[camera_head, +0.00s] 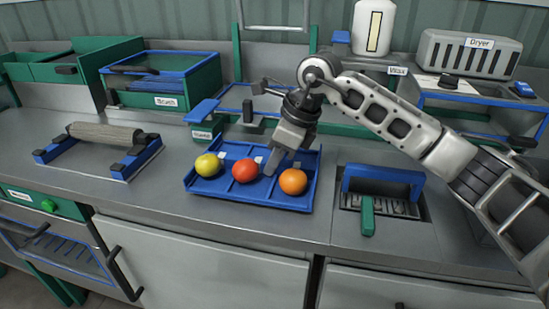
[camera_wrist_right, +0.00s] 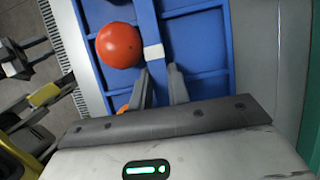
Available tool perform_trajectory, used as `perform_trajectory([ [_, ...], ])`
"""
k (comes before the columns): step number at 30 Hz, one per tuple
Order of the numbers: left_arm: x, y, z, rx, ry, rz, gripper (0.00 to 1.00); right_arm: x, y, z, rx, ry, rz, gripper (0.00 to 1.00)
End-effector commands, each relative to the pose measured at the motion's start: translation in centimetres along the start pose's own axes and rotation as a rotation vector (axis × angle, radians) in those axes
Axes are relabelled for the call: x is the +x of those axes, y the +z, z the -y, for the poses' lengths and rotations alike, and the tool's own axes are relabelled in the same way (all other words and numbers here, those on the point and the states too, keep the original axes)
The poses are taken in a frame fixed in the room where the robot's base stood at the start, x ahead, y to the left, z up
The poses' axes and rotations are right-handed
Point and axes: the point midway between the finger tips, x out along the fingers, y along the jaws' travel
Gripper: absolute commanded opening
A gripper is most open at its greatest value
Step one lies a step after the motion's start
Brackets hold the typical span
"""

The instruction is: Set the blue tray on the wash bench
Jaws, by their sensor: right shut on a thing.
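The blue tray (camera_head: 215,184) lies at the front of the grey worktop (camera_head: 150,192), seemingly resting flat on it. It holds a yellow-green tomato (camera_head: 208,165), a red tomato (camera_head: 245,170) and an orange tomato (camera_head: 293,182) in a row. My right gripper (camera_head: 277,160) reaches down behind the tomatoes. In the right wrist view its fingers (camera_wrist_right: 160,80) are shut on a blue bar of the tray (camera_wrist_right: 200,55), by a white patch. The red tomato (camera_wrist_right: 118,45) is beside them; another is mostly hidden. I cannot tell which surface is the wash bench.
A roller on a blue stand (camera_head: 105,134) stands left. A blue-framed recess with a green handle (camera_head: 367,215) lies close right of the tray. Green bins (camera_head: 190,85) stand behind left, a dryer (camera_head: 470,55) back right. Bare worktop lies between roller and tray.

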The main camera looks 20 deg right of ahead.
Motion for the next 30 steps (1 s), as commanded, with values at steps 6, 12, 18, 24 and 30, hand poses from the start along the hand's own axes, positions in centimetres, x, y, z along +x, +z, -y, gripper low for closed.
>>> perform_trajectory([
  [6,-0.01,0.04,-0.03,0.000,0.001,0.001,0.36,-0.07,0.06,0.01,0.000,-0.001,0.002,0.00],
  [12,0.07,0.20,-0.01,0.001,0.001,0.001,0.36,0.12,-0.01,0.01,0.000,-0.001,0.002,0.00],
  [18,0.19,0.42,0.03,0.001,0.001,0.002,0.36,0.42,-0.14,0.01,0.000,-0.001,0.002,0.00],
  [24,0.30,0.63,0.08,0.001,0.001,0.002,0.36,0.70,-0.27,0.01,0.000,-0.001,0.002,0.00],
  [30,0.35,0.75,0.10,0.001,0.001,0.003,0.36,0.83,-0.32,0.01,0.000,-0.001,0.002,0.31],
])
